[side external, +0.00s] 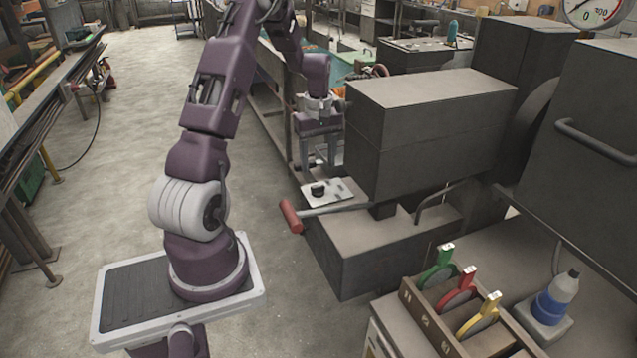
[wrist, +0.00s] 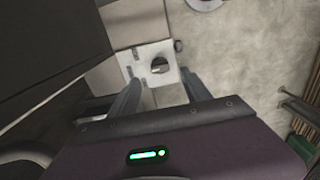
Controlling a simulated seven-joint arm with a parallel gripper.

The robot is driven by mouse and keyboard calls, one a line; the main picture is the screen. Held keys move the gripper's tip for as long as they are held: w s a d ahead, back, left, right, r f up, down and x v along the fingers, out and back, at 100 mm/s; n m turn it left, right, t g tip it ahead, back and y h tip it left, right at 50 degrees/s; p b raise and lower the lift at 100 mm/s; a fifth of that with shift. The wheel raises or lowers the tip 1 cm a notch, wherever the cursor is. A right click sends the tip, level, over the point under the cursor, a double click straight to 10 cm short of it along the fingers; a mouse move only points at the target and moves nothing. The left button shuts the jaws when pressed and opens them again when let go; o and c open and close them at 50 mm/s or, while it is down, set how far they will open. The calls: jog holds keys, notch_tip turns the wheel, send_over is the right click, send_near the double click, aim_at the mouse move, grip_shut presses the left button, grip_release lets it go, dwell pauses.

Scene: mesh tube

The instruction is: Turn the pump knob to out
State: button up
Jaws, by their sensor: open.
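The pump knob (side external: 318,190) is a small dark knob on a pale plate (side external: 338,192) at the near end of the machine's ledge. In the wrist view the knob (wrist: 159,66) sits on the white plate (wrist: 145,53), just beyond the fingertips. My gripper (side external: 318,166) hangs fingers down, above and behind the plate in the side view. In the wrist view my gripper (wrist: 163,78) has its two fingers spread, with the knob seen between and beyond them. It is open and empty. Any markings on the plate are too small to read.
A lever with a red handle (side external: 291,216) sticks out close beside the plate. The large dark machine block (side external: 430,130) stands right next to my gripper. A rack with green, red and yellow tools (side external: 440,318) and a blue-banded bottle (side external: 557,297) stand front right. Open floor (side external: 110,190) lies left.

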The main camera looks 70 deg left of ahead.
aim_at(319, 187)
notch_tip(319, 187, down, 8)
jog(key=shift+r, duration=0.25)
grip_shut()
